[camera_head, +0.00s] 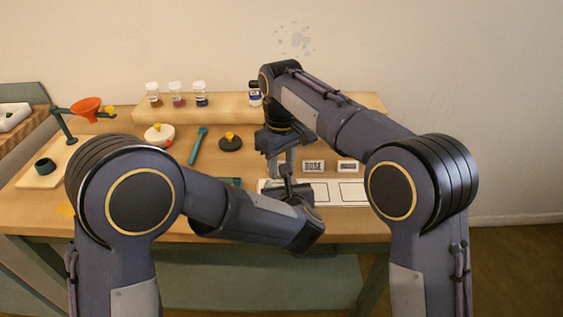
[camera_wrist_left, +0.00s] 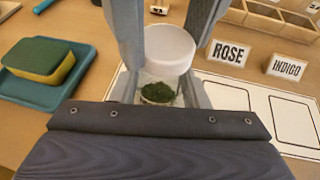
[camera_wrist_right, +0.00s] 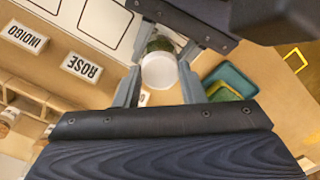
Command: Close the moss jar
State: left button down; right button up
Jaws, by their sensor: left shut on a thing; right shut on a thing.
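The moss jar (camera_wrist_left: 158,94) is clear with dark green contents, and it stands between the fingers of my left gripper (camera_wrist_left: 160,88), which is shut on it. A white round lid (camera_wrist_left: 168,48) is directly at the jar's top end. My right gripper (camera_wrist_right: 159,76) is shut on this lid, which also shows in the right wrist view (camera_wrist_right: 159,71). Lid and jar are roughly in line; I cannot tell whether the lid is seated or slightly apart. In the head view my arms hide the jar and lid almost wholly.
Name cards ROSE (camera_head: 313,166) and INDIGO (camera_head: 347,167) stand behind a white mat (camera_head: 347,194) with outlined places. A teal tray (camera_wrist_left: 45,88) with a yellow-green sponge (camera_wrist_left: 38,59) lies beside the jar. Several jars (camera_head: 177,94) stand on the rear shelf (camera_head: 225,112).

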jog(key=shift+f, duration=0.4)
